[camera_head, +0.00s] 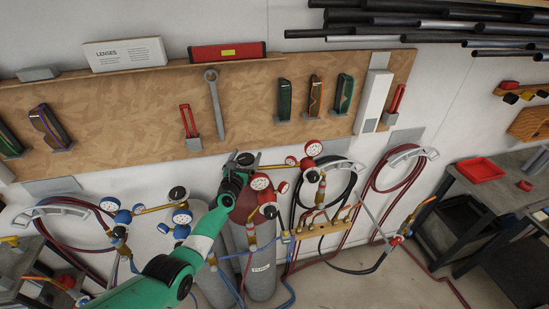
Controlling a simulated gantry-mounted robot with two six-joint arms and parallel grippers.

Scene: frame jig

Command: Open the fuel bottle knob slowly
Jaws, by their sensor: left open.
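The fuel bottle (261,272) is the grey cylinder with a dark red shoulder, standing in the lower middle near the wall. Red-rimmed gauges (261,182) sit on the regulator near its top. My left arm comes in green and white from the lower left. My left gripper (243,163) is open at the top of this bottle, close to its valve. The knob is small and largely hidden by the gripper, so I cannot tell whether the fingers touch it. My right gripper is not in view.
Another grey cylinder with blue gauges (182,214) stands just left, partly behind my arm. Coiled hoses (402,168) hang on the wall. A tool board (130,115) spans the wall behind. A dark workbench with a red tray (480,169) stands at right.

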